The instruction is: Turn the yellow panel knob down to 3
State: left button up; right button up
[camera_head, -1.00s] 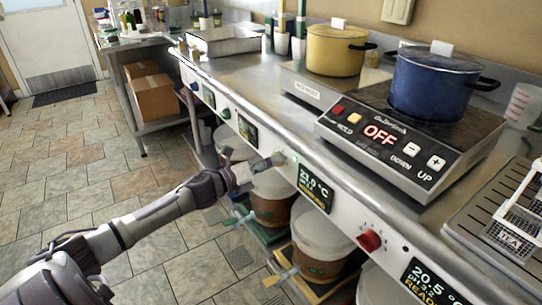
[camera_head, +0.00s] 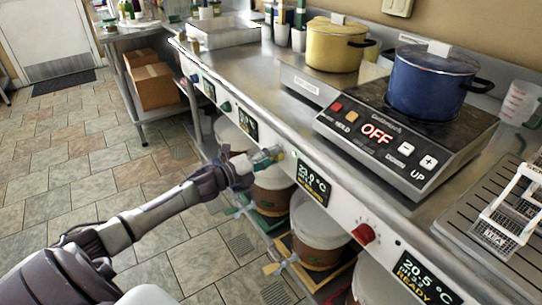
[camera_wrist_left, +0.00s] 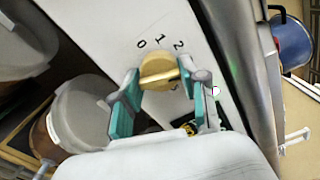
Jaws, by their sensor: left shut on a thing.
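The yellow panel knob (camera_wrist_left: 160,72) sits on the white panel (camera_wrist_left: 100,30) with the printed numbers 0, 1 and 2 around its upper side. Its raised ridge lies roughly level across the picture and tilts slightly up to the right. Marks below the knob are mostly hidden. My left gripper (camera_wrist_left: 163,98) has its teal-padded fingers on both sides of the knob and is shut on it. In the head view, my left gripper (camera_head: 272,156) is at the panel, just left of a display (camera_head: 313,180); the knob is mostly hidden there. My right gripper is not in view.
A red knob (camera_head: 363,234) and another display (camera_head: 425,280) are farther right on the panel. Lidded buckets (camera_head: 318,228) stand below it. A blue pot (camera_head: 432,82) is on the hot plate above, beside a yellow pot (camera_head: 335,47). The floor at left is clear.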

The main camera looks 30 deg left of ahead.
pick_arm(q)
jog(key=shift+a+r, duration=0.1)
jog(key=o, duration=1.1)
jog(key=shift+o, duration=0.2)
jog(key=v, duration=1.2)
